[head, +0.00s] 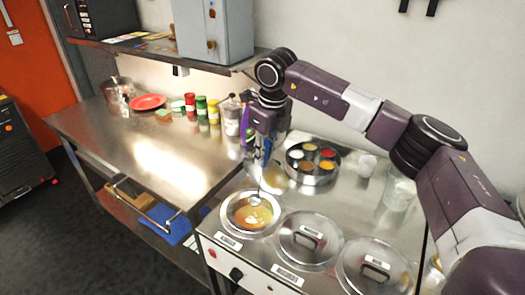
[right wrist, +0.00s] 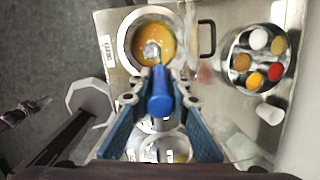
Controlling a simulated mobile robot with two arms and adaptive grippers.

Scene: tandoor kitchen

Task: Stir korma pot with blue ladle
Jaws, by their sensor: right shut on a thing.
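The open pot with orange-yellow korma (head: 262,216) is sunk in the steel counter, at the left of a row of pots. It also shows at the top of the right wrist view (right wrist: 139,66). My right gripper (head: 264,152) is above the pot and shut on the blue ladle. The ladle's blue handle (right wrist: 160,96) stands between the two fingers in the right wrist view. Its metal bowl (right wrist: 151,49) is within the pot's mouth, over or in the korma; how deep is unclear.
Two lidded pots (head: 308,240) (head: 372,267) stand right of the open one. A round tin of spices (head: 313,174) and a white cup (head: 367,165) are behind. Jars and a red plate (head: 148,102) stand on the left steel table (head: 130,150).

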